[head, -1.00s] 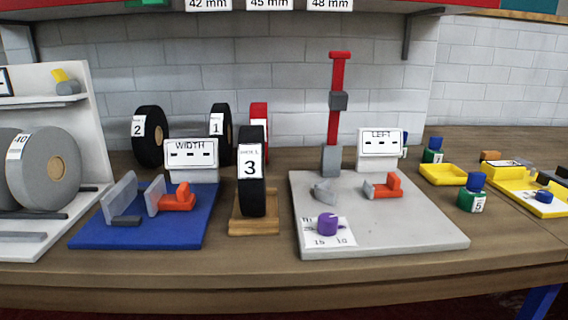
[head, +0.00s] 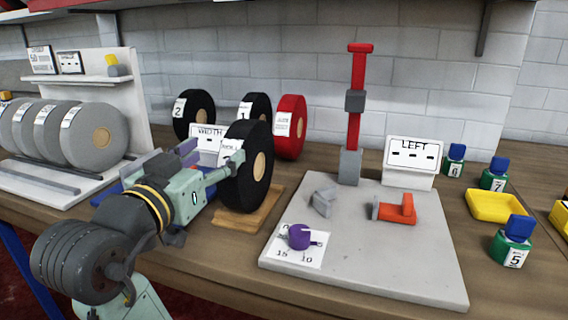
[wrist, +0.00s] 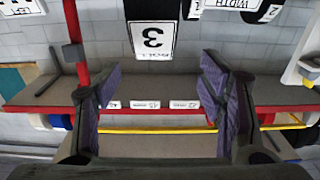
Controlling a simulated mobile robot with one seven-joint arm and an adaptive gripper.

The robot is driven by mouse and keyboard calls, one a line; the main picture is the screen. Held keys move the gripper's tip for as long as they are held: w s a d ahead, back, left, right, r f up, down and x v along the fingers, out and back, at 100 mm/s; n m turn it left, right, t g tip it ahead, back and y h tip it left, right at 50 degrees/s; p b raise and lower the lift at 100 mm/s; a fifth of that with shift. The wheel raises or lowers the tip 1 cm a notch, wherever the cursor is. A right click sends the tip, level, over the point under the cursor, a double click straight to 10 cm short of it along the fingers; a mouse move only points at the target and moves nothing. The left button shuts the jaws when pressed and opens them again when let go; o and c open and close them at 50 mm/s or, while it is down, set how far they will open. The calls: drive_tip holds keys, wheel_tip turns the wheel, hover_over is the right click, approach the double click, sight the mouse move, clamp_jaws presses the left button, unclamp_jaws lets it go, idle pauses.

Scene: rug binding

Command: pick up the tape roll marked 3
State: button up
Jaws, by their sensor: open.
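The tape roll marked 3 (head: 244,182) is a black roll with a tan core and a white label. It stands upright on a wooden stand (head: 238,218). My gripper (head: 207,163) is open and empty just left of and in front of the roll, which covers part of the far side. The picture is upside down in the wrist view, where the roll's label (wrist: 152,40) shows at the top, between and beyond the open fingers (wrist: 158,82). Contact with the roll cannot be told.
Black rolls 2 (head: 194,115) and 1 (head: 254,108) and a red roll (head: 290,128) stand behind. A blue fixture with a WIDTH sign (head: 207,140) is partly hidden by my arm. A grey board (head: 390,250) with a red post (head: 354,130) lies right.

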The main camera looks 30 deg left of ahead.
sight(231, 146)
drive_tip(key=shift+w+d+f, duration=0.1)
drive_tip(key=shift+w+d, duration=0.15)
drive_tip(key=p+x, duration=0.1)
drive_tip(key=x, duration=0.4)
drive_tip(key=shift+w+a+f, duration=0.1)
drive_tip(key=p+x, duration=0.1)
drive_tip(key=x, duration=0.3)
drive_tip(key=shift+w, duration=0.65)
drive_tip(key=shift+c, duration=0.5)
clamp_jaws()
